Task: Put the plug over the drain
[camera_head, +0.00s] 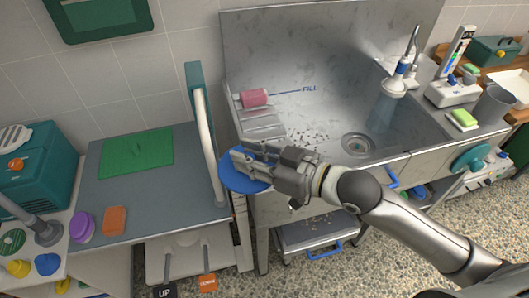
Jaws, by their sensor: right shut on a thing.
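The plug is a blue disc (237,179), held by my right gripper (243,162). The gripper is shut on it at the left front of the steel sink, near the upright teal-edged panel. The fingers cover part of the disc's upper side. The drain (357,144) is a round metal fitting in the sink floor, right of the gripper and apart from the plug. Its opening is uncovered. My left gripper does not show.
Dark crumbs dot the sink floor. A grey table (150,190) with a green mat (137,152) stands left, beyond the upright panel (203,130).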

